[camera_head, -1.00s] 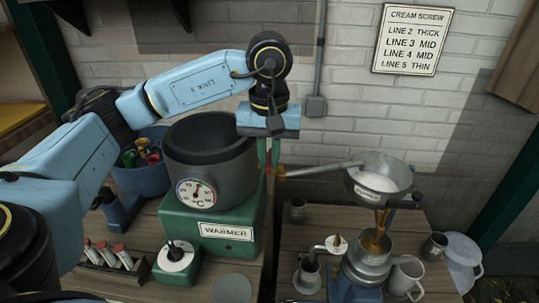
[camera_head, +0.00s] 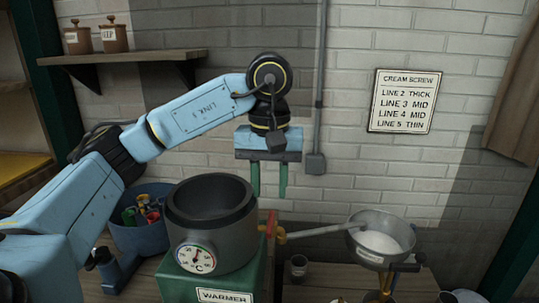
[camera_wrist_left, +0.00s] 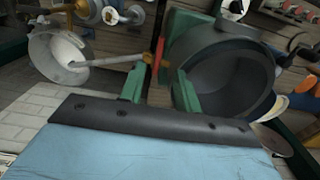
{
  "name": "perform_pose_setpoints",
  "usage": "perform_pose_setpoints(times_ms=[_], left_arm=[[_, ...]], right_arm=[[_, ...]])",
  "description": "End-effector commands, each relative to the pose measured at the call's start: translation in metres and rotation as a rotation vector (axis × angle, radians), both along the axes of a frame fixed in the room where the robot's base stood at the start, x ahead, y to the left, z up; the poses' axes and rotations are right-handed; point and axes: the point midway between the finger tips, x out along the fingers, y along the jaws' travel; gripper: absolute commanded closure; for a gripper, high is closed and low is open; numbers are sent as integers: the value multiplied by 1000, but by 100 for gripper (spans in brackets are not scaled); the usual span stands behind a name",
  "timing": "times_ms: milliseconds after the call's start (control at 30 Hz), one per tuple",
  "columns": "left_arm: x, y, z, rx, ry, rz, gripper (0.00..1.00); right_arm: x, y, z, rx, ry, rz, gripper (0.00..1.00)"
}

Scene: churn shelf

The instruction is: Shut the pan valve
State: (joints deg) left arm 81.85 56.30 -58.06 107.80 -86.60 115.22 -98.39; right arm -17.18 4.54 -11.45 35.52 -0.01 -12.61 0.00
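The pan valve (camera_head: 271,224) has a red handle and a brass body, beside the warmer pot (camera_head: 212,215). A thin pipe (camera_head: 318,231) joins it to the shallow pan (camera_head: 381,242) on the right. The red handle (camera_wrist_left: 161,58) also shows in the left wrist view, lying across the pipe's line. My left gripper (camera_head: 269,194) points down above the valve, its two green fingers apart and empty. In the left wrist view its fingers (camera_wrist_left: 159,88) frame the handle from a distance, not touching it. My right gripper is not in view.
A blue tub (camera_head: 140,228) of coloured items is at left. A wall shelf (camera_head: 125,58) holds two jars. A sign (camera_head: 402,101) hangs on the brick wall.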

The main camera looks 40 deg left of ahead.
Motion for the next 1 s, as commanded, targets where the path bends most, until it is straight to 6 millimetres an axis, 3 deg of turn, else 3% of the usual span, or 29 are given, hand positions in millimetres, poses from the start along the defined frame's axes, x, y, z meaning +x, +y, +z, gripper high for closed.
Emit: perform_pose_setpoints(times_ms=[33, 100, 300, 1000], left_arm=[[1, 0, 15, 2, -5, 1, 67], [1, 0, 26, 1, -4, 2, 67], [0, 0, 47, 1, -2, 0, 67], [0, 0, 51, 1, 1, 0, 67]], right_arm=[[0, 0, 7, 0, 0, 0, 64], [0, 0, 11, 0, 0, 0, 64], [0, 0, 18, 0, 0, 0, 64], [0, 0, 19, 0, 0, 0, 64]])
